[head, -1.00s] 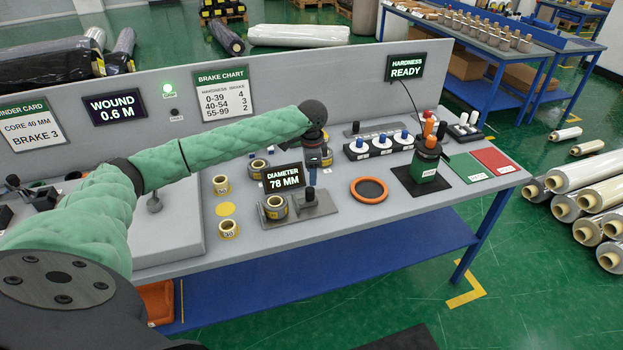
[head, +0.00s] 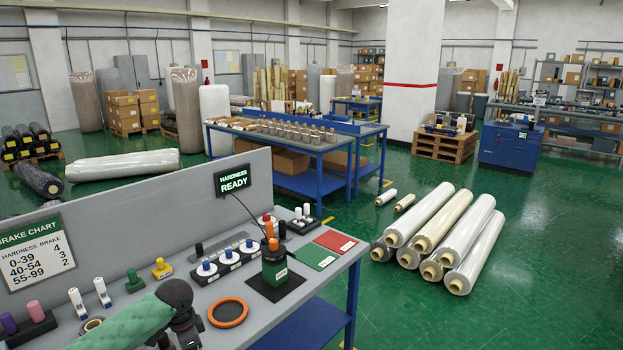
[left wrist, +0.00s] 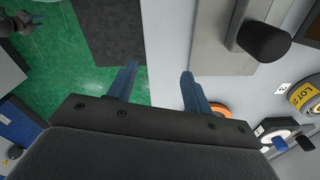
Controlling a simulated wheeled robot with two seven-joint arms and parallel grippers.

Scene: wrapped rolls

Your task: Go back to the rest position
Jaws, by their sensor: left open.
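My left arm, in a green sleeve, comes in at the bottom left of the head view, over the grey workbench (head: 318,262). Its fingertips are cut off or hidden there. In the left wrist view my left gripper (left wrist: 158,78) is open, its two blue fingers well apart with nothing between them. The fingers point over the bench edge, with green floor on one side and grey bench top on the other.
The bench holds an orange ring (head: 228,312), a hardness tester (head: 275,266), a green mat (head: 313,255) and a red mat (head: 335,240). A hardness display (head: 232,180) stands behind.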

